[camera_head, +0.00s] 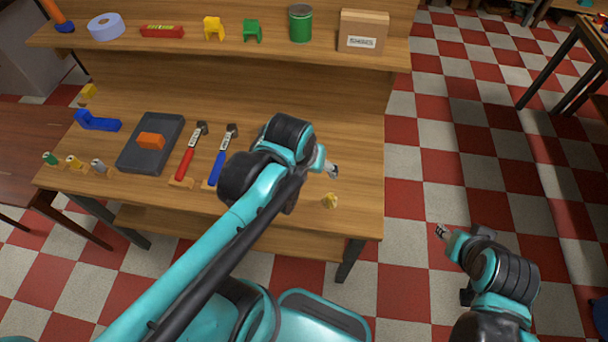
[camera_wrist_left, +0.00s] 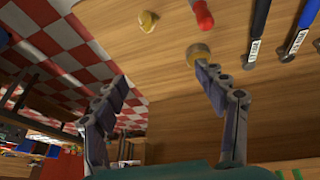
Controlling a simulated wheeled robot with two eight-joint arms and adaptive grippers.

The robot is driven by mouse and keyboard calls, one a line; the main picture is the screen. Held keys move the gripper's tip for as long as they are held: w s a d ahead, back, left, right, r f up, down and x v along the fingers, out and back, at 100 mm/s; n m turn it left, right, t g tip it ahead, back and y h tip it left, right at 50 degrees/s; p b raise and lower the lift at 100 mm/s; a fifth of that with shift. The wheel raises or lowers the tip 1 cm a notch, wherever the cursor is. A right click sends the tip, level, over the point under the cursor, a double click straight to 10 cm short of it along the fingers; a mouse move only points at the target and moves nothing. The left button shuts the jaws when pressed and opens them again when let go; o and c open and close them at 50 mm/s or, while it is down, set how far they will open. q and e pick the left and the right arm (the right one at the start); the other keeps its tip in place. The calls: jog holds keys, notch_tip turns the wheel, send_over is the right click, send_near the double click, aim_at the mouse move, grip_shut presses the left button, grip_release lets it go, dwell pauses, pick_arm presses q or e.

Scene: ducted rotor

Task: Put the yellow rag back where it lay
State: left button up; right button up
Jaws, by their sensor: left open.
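A small crumpled yellow thing, which looks like the yellow rag (camera_head: 330,201), lies on the workbench near its front right corner. It also shows at the top of the left wrist view (camera_wrist_left: 148,21). My left gripper (camera_head: 333,171) is over the right part of the bench, a little behind the rag and apart from it. In the left wrist view its fingers (camera_wrist_left: 160,76) are spread, with nothing between them. My right gripper (camera_head: 440,232) is off the bench's right side, over the floor, too small to tell if open or shut.
A red handle (camera_wrist_left: 202,15) and a round tan piece (camera_wrist_left: 198,54) lie near one left finger. A shelf (camera_head: 265,52) runs behind.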

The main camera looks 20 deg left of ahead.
pick_arm(q)
jog(key=s, duration=0.1)
jog(key=s+m+t, duration=0.1)
jog(key=s+a+r+t, duration=0.1)
jog(key=shift+s+m, duration=0.25)
jog(key=shift+m, duration=0.15)
notch_tip(320, 180, down, 9)
jog(key=b, duration=0.9)
jog(key=shift+f, duration=0.1)
